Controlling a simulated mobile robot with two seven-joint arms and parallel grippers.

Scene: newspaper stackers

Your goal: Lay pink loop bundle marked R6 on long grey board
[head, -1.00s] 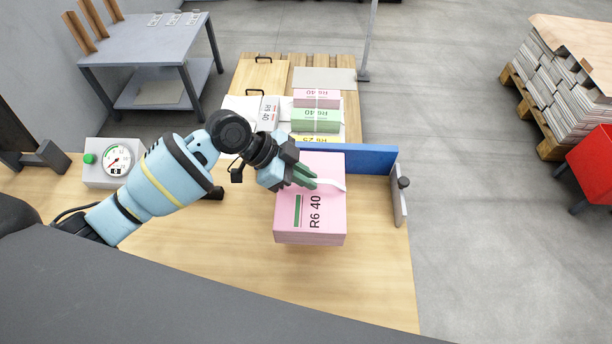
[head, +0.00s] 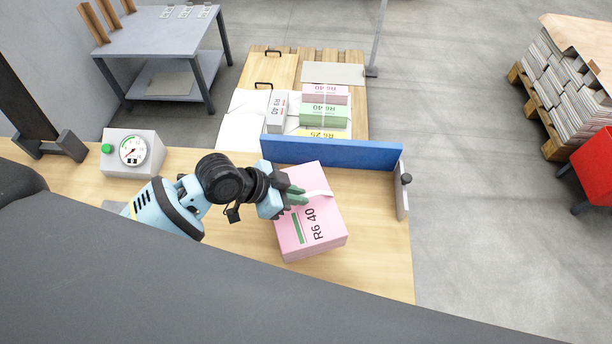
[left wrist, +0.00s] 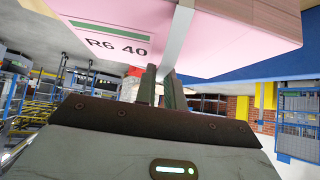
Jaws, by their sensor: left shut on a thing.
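The pink bundle marked R6 40 (head: 322,210) is over the near wooden table, turned at an angle, with its label facing up. A pale strap loop runs across its top. My left gripper (head: 301,196) is shut on this strap at the bundle's upper left part. In the left wrist view the fingers (left wrist: 160,88) meet at the strap beside the pink bundle (left wrist: 240,40). I cannot tell whether the bundle touches the table. A flat grey board (head: 335,73) lies across the pallet at the back. My right gripper is not in view.
A blue fence (head: 330,153) stands along the table's back edge, with a grey end plate (head: 402,190) at right. Behind it, the pallet (head: 285,70) carries pink, green, yellow and white bundles. A dial box (head: 132,152) stands at left. The table's front right is bare.

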